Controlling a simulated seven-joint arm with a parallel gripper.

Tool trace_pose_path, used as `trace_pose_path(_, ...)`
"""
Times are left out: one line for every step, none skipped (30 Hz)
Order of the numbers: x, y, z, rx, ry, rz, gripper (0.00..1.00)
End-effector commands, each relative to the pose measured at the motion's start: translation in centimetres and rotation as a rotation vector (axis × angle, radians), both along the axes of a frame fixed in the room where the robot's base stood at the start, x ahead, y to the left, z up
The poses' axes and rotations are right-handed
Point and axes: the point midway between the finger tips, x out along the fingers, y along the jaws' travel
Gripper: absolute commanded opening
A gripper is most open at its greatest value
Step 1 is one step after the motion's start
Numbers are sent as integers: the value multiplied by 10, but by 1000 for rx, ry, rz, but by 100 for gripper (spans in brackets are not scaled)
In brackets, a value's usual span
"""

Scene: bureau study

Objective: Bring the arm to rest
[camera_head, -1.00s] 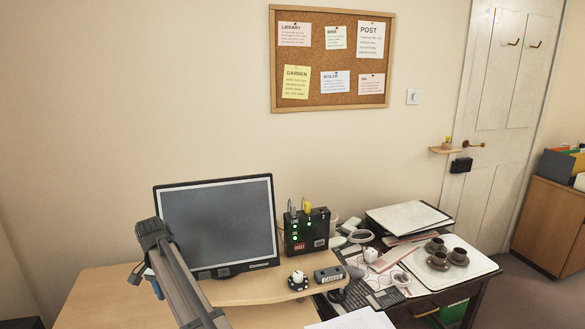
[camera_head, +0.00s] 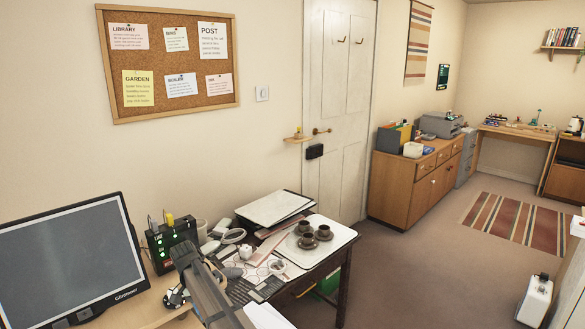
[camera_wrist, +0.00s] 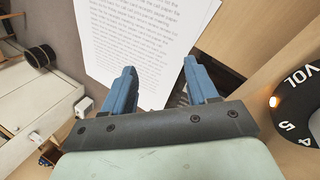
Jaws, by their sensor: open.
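My gripper shows in the wrist view (camera_wrist: 160,90) with its two blue fingers apart and nothing between them. Behind the fingers is a printed sheet of paper (camera_wrist: 150,45); whether they touch it I cannot tell. In the head view my arm reaches up from the bottom edge, in front of the desk (camera_head: 140,312). The gripper's fingers are not clear there. The same white paper (camera_head: 268,316) seems to show at the bottom edge, right of my arm.
A monitor (camera_head: 70,258) stands left of my arm, with a black box with green lights (camera_head: 170,240) behind. A white tray (camera_head: 335,236) holds several brown cups. A round dial marked VOL (camera_wrist: 300,105) is close on the right in the wrist view.

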Motion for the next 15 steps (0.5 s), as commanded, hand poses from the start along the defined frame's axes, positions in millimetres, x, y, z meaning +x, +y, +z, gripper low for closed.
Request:
trace_pose_path(-4, -19, -20, 1, 17, 2, 58)
trace_pose_path(-5, -27, -30, 3, 25, 5, 58)
trace_pose_path(-7, -38, -43, 5, 37, 10, 58)
trace_pose_path(-9, -47, -53, 7, 45, 12, 58)
trace_pose_path(-10, -56, -63, 10, 53, 15, 58)
trace_pose_path(-14, -67, -76, 12, 65, 20, 58)
trace_pose_path(-16, -77, -86, 15, 73, 23, 58)
trace_pose_path(-19, -86, -96, 18, 83, 26, 58)
trace_pose_path(-23, -98, -109, 22, 95, 29, 58)
trace_pose_path(-27, -108, -120, 25, 105, 32, 58)
trace_pose_path(-30, -118, -130, 30, 114, 35, 58)
trace_pose_path(-36, -131, -144, 35, 127, 39, 58)
trace_pose_path(-40, -141, -153, 39, 136, 41, 58)
trace_pose_path(-45, -151, -163, 44, 146, 44, 58)
trace_pose_path(-52, -163, -176, 49, 158, 48, 58)
